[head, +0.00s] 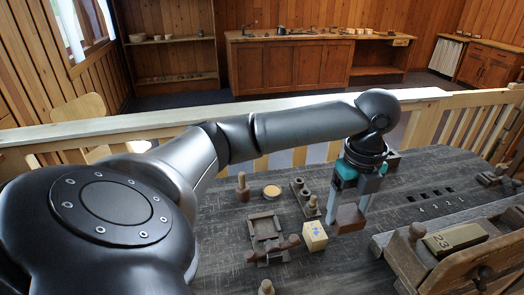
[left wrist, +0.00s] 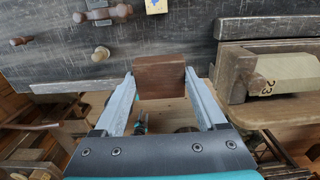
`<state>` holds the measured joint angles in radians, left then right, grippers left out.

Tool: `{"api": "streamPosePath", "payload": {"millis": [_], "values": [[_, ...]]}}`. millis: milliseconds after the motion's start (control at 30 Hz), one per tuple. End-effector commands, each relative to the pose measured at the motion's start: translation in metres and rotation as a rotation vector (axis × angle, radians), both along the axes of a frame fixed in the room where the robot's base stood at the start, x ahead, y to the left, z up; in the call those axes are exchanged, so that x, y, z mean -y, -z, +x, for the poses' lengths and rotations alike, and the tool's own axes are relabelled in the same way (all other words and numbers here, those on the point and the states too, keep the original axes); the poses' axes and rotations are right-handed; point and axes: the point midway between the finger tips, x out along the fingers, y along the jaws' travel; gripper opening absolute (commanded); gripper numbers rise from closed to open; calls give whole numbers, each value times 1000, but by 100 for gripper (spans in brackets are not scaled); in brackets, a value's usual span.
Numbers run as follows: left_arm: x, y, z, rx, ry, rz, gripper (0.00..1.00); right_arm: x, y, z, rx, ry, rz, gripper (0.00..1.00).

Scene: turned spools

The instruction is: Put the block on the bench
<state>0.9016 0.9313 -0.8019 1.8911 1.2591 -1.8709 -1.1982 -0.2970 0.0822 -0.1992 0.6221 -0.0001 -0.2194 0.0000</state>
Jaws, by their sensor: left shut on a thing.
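A dark brown wooden block (head: 349,219) is held between the fingers of my left gripper (head: 347,205). In the left wrist view the block (left wrist: 160,76) sits between the two pale fingertips (left wrist: 160,90), which press on its sides. The bench (head: 222,262) has a dark grey, grained top. In the head view the block appears over the bench top; in the left wrist view it overlaps the bench's edge. I cannot tell whether its underside touches the bench. My right gripper is not in view.
A yellow cube with blue marks (head: 314,236) stands just left of the block. A wooden frame (head: 266,232), a peg (head: 242,187), a round dish (head: 271,191) and a spool rack (head: 304,197) lie further left. A wooden vise with a piece marked 23 (head: 456,239) is at right.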

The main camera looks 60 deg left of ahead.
Motion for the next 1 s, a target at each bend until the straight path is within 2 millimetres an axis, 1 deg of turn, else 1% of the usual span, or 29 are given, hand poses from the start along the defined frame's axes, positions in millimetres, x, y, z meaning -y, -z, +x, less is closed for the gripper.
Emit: {"api": "streamPosePath", "payload": {"millis": [133,233,267,367,400,600,700,800,1000], "values": [[0,1,0,-1,7,0,20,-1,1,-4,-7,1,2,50],[0,13,-1,-4,5,1,20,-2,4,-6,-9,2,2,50],[0,19,-1,-4,5,0,20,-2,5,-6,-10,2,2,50],[0,45,-1,-6,4,0,20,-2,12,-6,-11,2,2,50],[-1,56,-1,-6,4,1,20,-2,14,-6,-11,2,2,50],[0,110,-1,-4,3,1,20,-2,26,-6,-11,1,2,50],[0,133,-1,-4,4,2,20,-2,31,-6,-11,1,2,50],[0,149,-1,-2,4,1,20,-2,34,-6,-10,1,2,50],[0,161,0,-1,4,0,20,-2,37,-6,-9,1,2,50]]}}
